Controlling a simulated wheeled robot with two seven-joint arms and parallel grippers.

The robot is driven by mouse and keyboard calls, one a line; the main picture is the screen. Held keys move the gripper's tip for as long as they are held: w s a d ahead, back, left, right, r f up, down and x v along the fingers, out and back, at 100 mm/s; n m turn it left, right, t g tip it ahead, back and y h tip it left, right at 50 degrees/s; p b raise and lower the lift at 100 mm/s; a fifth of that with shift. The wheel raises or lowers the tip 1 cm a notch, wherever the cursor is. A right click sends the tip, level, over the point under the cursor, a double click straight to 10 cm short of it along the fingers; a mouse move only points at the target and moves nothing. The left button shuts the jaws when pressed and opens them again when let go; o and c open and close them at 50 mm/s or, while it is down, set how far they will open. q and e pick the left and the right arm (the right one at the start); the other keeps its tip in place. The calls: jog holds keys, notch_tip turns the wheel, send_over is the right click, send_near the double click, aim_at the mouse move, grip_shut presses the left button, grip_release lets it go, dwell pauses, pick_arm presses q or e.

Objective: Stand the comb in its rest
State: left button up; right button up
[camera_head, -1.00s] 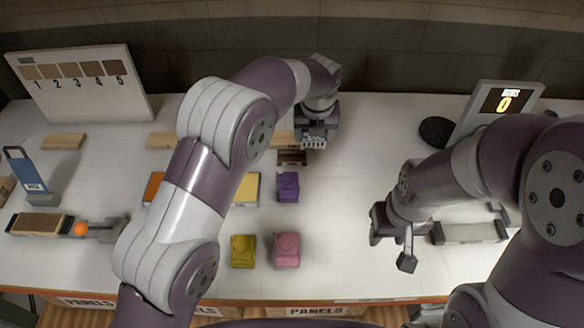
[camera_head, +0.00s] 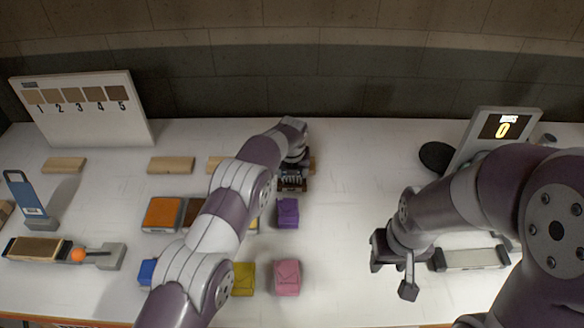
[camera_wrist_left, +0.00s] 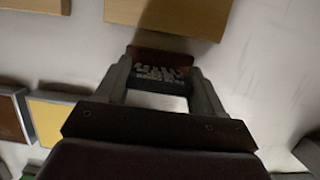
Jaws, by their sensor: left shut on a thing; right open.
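My left gripper (camera_head: 293,178) is shut on the comb, just behind the purple block. My right gripper (camera_head: 393,272) is open and empty at the right, over the table.
Purple (camera_head: 288,212), pink (camera_head: 287,277) and yellow (camera_head: 244,278) blocks stand near the left arm. Wooden blocks (camera_head: 171,166) lie behind. A numbered board (camera_head: 85,108) stands back left, a display (camera_head: 503,130) back right. The table centre right is clear.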

pick_arm(q)
jog(key=shift+w+f, duration=0.1)
jog(key=shift+f, duration=0.2)
jog(key=shift+f, duration=0.15)
jog(key=shift+f+b, duration=0.1)
jog(key=shift+b, duration=0.25)
jog(key=o, duration=1.1)
